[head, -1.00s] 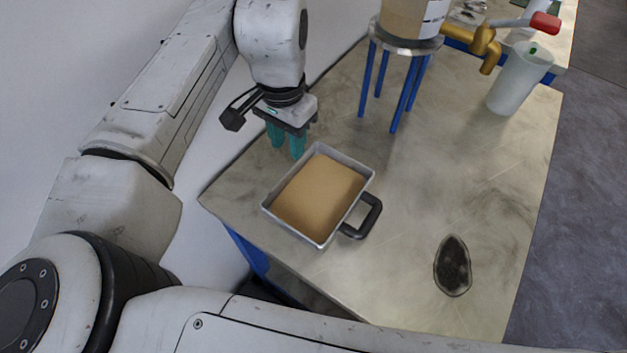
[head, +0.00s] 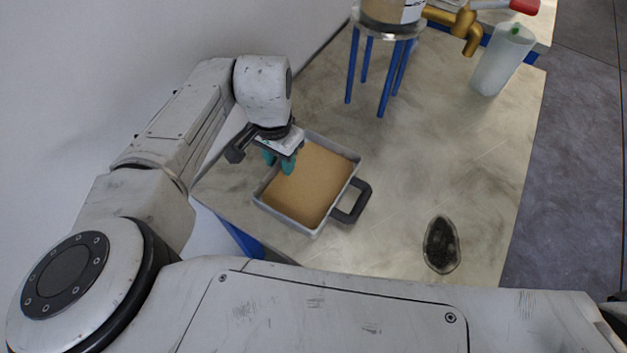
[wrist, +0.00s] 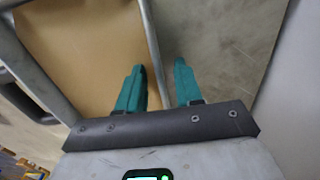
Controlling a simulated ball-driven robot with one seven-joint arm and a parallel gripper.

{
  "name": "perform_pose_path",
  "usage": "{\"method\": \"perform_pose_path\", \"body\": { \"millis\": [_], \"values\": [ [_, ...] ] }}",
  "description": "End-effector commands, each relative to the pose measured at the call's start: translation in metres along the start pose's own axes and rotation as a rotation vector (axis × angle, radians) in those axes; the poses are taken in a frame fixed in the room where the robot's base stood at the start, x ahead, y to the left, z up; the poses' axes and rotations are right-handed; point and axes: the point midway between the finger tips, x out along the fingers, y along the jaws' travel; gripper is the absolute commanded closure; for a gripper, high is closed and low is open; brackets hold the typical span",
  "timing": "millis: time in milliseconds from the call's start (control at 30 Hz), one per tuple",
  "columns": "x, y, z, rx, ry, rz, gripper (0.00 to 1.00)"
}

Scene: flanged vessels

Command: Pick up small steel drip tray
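The small steel drip tray (head: 302,227) is a square grey pan with a tan inside and a black loop handle (head: 362,203) on its right side. It sits on the worktop near the left edge. My gripper (head: 279,165) is at the tray's far left wall, and its teal fingers are open. In the wrist view the tray's wall (wrist: 153,62) runs between the fingers (wrist: 160,68). One finger is over the tan inside and the other is outside, over the worktop. Both stand apart from each other, and contact with the wall cannot be told.
A dark oval patch or dish (head: 441,244) lies right of the tray. A vessel on a stand with blue legs (head: 384,80) is at the back, near a brass tap (head: 466,30) and a pale translucent jug (head: 502,60). The worktop's middle is clear.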

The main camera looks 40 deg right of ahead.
Motion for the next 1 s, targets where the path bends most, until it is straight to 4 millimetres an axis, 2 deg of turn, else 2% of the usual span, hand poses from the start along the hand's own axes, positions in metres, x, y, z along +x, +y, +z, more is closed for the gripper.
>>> {"method": "perform_pose_path", "body": {
  "millis": [100,467,1000],
  "values": [
    [-0.0002,0.0000,-0.0001,0.000,0.000,0.000,0.66],
    [-0.0006,-0.0001,0.0000,0.000,0.000,0.000,1.00],
    [-0.0020,-0.0003,-0.0004,-0.001,0.002,-0.001,1.00]
  ]
}}
